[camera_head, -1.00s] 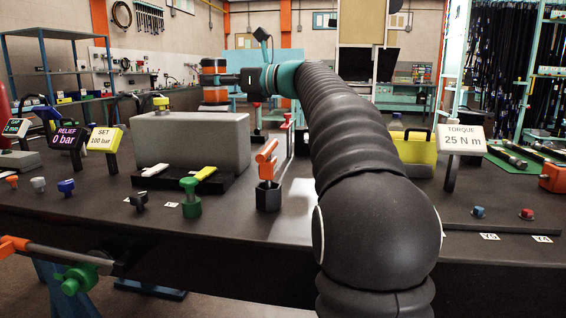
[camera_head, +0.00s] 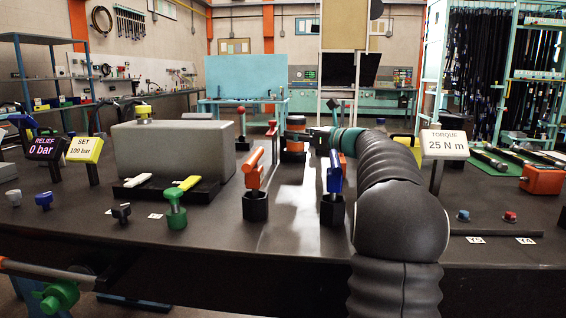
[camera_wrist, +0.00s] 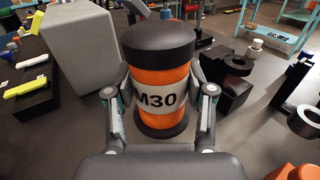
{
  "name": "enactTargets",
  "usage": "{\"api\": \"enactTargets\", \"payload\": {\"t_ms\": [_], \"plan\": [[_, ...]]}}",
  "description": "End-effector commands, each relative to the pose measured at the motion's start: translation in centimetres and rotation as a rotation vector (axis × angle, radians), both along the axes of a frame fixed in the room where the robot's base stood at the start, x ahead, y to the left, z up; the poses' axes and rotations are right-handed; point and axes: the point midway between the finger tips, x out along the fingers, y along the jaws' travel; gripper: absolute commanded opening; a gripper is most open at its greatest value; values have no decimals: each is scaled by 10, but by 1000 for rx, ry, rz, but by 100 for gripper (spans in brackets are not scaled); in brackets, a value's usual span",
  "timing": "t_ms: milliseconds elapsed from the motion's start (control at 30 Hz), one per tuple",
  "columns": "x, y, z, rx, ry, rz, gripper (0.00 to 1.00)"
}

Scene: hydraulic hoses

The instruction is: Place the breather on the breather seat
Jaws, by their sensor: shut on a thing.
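The breather, an orange canister (camera_head: 293,146) with a black cap and black base, stands upright between my gripper's fingers beyond the near tools in the head view. My gripper (camera_head: 308,136) also shows in the head view, reaching from the right. I cannot tell whether the base touches the table. I cannot pick out the breather seat with certainty; the canister may hide it.
A grey tank (camera_head: 172,150) with a yellow cap stands at left. Orange-handled (camera_head: 253,178) and blue-handled (camera_head: 334,182) tools stand upright in black holders in front. A black block with a ring (camera_wrist: 238,66) is right of the breather. The table centre between is largely clear.

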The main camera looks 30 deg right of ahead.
Motion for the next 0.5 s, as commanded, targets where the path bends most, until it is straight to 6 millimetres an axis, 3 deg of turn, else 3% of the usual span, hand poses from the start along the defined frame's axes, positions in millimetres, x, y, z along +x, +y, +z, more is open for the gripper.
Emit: {"api": "enactTargets", "payload": {"t_ms": [100,500], "plan": [[0,0,-19,2,1,0,10],[0,0,-61,2,1,0,10]]}}
